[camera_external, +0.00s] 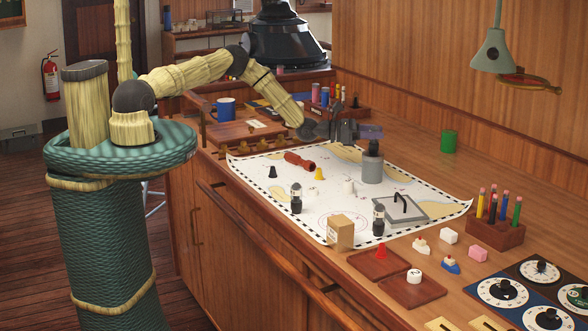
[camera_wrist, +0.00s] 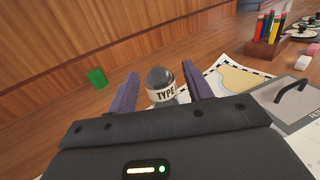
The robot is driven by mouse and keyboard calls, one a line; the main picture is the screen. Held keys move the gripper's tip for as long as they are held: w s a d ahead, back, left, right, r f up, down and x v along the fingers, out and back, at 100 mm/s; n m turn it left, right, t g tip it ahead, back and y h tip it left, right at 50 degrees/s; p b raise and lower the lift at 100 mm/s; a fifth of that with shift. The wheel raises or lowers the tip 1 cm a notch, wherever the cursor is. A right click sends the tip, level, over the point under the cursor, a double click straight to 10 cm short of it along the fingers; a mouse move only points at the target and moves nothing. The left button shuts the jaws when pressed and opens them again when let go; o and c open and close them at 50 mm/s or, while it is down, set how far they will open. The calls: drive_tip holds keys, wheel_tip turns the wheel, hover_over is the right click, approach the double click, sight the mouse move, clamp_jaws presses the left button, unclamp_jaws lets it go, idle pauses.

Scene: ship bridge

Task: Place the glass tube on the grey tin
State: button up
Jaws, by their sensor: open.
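The grey tin (camera_external: 372,170) stands upright on the chart, below my gripper (camera_external: 371,132) in the external view. A dark glass tube (camera_external: 374,147) appears to stand upright on the tin's top, its upper part hidden by the fingers. In the wrist view the glass tube (camera_wrist: 161,90), with a grey rounded top and a white "TYPE" label, is between the two purple fingers of my open gripper (camera_wrist: 160,77). Gaps show between tube and fingers near its top; its foot and the tin are hidden there by the gripper body.
Two similar dark tubes (camera_external: 296,198) (camera_external: 379,220) stand on the chart (camera_external: 260,160). A grey plate with a black handle (camera_external: 405,211), a cardboard box (camera_external: 340,232) and a red tool (camera_external: 299,161) lie around.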

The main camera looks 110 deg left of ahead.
drive_tip(key=shift+r, duration=0.15)
drive_tip(key=s+d+b, duration=0.2)
drive_tip(key=s+b, duration=0.1)
drive_tip(key=s, duration=0.8)
drive_tip(key=shift+s+d+b, duration=0.2)
drive_tip(key=shift+s+b, duration=0.15)
drive_tip(key=shift+s, duration=0.05)
